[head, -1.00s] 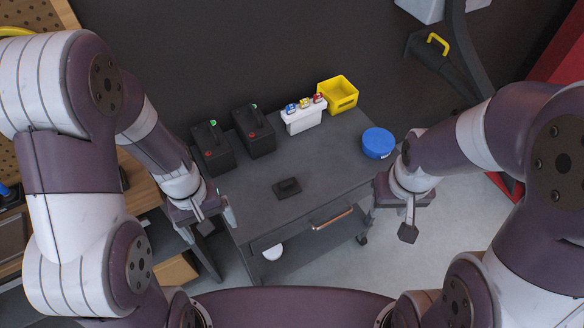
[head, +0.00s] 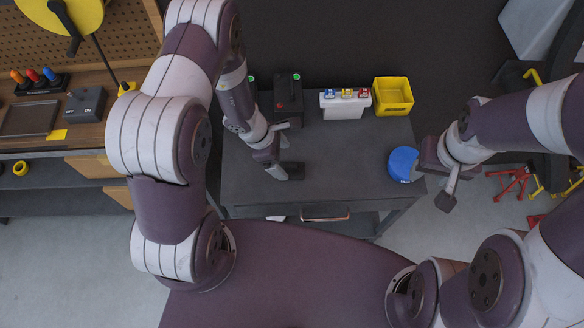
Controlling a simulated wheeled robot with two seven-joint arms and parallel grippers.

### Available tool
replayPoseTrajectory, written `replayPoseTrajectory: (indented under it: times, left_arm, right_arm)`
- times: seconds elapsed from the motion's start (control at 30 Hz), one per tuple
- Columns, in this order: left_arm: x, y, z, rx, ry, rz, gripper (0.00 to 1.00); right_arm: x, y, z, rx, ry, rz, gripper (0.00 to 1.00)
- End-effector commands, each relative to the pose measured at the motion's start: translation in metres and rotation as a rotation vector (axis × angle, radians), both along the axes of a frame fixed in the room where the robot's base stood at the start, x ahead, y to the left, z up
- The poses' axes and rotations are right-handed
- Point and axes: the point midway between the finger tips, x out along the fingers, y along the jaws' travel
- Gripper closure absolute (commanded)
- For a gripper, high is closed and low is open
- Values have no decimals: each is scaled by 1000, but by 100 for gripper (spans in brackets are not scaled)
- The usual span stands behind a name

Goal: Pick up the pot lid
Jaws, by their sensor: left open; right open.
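No thing is clearly a pot lid. A round blue thing (head: 402,163) sits at the cart's right edge. A sliver of a white thing (head: 277,218) shows low at the cart's front, mostly hidden. My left gripper (head: 282,156) is open and empty, over the cart beside the dark piece; I cannot tell its height. My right gripper (head: 432,187) is open and empty, right of the blue thing, near the cart's right edge.
A black battery-like box (head: 288,95), a white holder with coloured pieces (head: 345,103) and a yellow bin (head: 393,96) stand along the cart's back. A workbench (head: 90,135) is at the left. The cart's middle is clear. Red stands (head: 512,182) are at the right.

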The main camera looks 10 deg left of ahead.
Motion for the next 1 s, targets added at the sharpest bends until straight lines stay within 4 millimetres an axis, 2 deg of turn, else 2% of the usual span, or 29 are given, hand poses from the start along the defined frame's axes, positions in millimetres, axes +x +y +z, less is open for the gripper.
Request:
replayPoseTrajectory:
  times: [0.03,0.23,0.4,0.5,0.7,0.77,0.8,0.9,0.97,1.0]
  left_arm:
    - [1,-4,-9,0,1,-4,11]
    - [5,-12,-31,1,1,-5,11]
    - [12,-22,-60,0,1,-5,11]
    - [13,-25,-68,0,-1,-5,11]
    - [13,-26,-69,0,-2,-4,11]
    - [13,-26,-69,0,-2,-5,27]
    - [13,-26,-69,0,-2,-5,40]
    - [13,-26,-69,0,-2,-5,71]
    - [13,-26,-69,0,-2,-5,71]
    - [13,-26,-69,0,-2,-5,76]
  right_arm:
    - [0,0,-1,0,0,0,55]
    - [0,0,2,0,0,0,55]
    - [0,0,7,0,0,0,55]
    - [0,0,7,0,0,0,55]
    - [0,0,7,0,0,0,55]
    - [0,0,7,0,0,0,55]
    - [0,0,7,0,0,0,55]
    - [0,0,7,0,0,0,55]
    - [0,0,7,0,0,0,55]
    - [0,0,7,0,0,0,55]
